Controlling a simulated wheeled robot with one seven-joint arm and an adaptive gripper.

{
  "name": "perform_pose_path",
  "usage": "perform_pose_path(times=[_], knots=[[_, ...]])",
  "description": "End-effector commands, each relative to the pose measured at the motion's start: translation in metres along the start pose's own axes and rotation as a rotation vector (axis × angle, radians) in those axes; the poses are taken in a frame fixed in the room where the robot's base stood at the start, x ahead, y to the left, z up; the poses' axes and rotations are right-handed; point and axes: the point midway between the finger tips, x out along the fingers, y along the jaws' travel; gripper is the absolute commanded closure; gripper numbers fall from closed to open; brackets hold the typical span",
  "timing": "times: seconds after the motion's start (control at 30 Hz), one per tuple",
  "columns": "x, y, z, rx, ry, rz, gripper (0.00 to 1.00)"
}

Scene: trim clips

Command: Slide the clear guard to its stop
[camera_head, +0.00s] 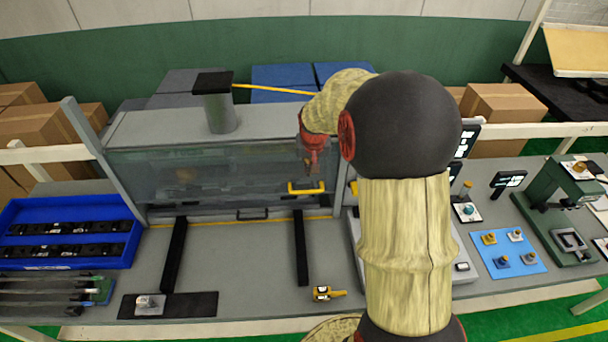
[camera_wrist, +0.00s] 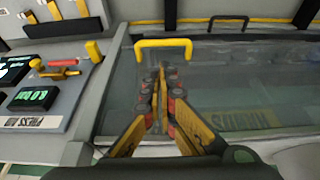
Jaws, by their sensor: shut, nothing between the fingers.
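The clear guard (camera_head: 225,172) is a see-through panel across the front of the grey enclosure. It also fills much of the wrist view (camera_wrist: 250,85), with lettering that reads reversed. A yellow handle (camera_head: 306,190) sits near its lower right; it also shows in the wrist view (camera_wrist: 163,42). My gripper (camera_head: 312,170) is in front of the guard, just above the handle. In the wrist view its fingers (camera_wrist: 162,75) are closed together and empty, pointing toward the handle. I cannot tell whether the tips touch the guard. The handle is not between the fingers.
Two black rails (camera_head: 174,255) (camera_head: 301,248) lie before the enclosure. A black drawer-like handle (camera_head: 252,214) is below the guard. A yellow item (camera_head: 327,293) lies at the front edge. A blue bin (camera_head: 70,216) stands left. A control panel (camera_wrist: 50,85) is beside the guard.

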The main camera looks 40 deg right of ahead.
Motion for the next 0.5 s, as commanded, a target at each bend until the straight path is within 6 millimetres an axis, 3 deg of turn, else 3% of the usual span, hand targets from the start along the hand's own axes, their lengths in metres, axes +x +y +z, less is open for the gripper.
perform_pose_path(times=[0.17, 0.5], knots=[[0.020, 0.000, 0.000, -0.003, -0.001, 0.001, 1.00], [0.086, 0.000, -0.001, -0.002, 0.000, 0.001, 1.00]])
